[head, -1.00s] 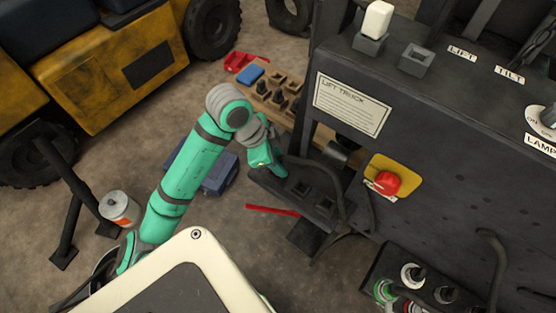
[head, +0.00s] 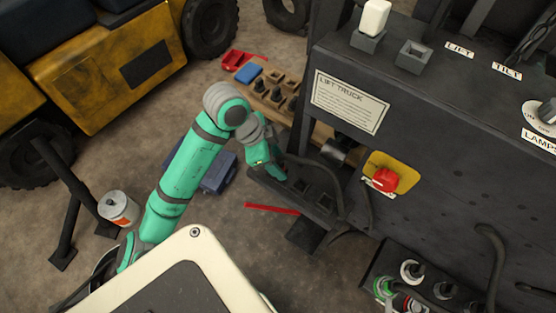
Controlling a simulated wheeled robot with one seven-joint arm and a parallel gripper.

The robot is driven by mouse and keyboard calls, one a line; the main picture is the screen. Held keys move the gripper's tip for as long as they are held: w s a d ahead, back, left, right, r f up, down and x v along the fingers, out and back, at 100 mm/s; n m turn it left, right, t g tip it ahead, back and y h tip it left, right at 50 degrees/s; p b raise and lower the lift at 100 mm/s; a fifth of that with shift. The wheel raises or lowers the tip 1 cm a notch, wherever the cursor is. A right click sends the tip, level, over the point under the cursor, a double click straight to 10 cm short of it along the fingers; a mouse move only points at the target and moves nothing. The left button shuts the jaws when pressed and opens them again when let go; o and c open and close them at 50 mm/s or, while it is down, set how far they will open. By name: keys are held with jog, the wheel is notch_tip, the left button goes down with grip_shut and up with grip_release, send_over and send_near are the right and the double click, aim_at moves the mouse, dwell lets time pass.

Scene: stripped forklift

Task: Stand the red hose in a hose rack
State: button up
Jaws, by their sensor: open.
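My gripper (head: 276,170) is at the end of the green arm, over the left end of a dark ledge with square sockets (head: 309,191). Its fingers are small and partly hidden, and I see nothing held in them. At the lower right, dark hose ends with coloured collars stand in a dark block; one has a green collar (head: 381,286) and one a white collar (head: 411,271). A little red shows at the bottom edge there, too cut off to tell if it is the red hose. I cannot tell which socketed part is the hose rack.
A red emergency button (head: 384,179) on a yellow plate is right of my gripper, with a black cable looping nearby. A wooden board with sockets (head: 278,92) lies behind. A red strip (head: 271,209) and a blue case (head: 217,176) lie on the floor. A can (head: 118,208) stands left.

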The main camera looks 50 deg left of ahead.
jog(key=v, duration=1)
jog(key=shift+r, duration=0.2)
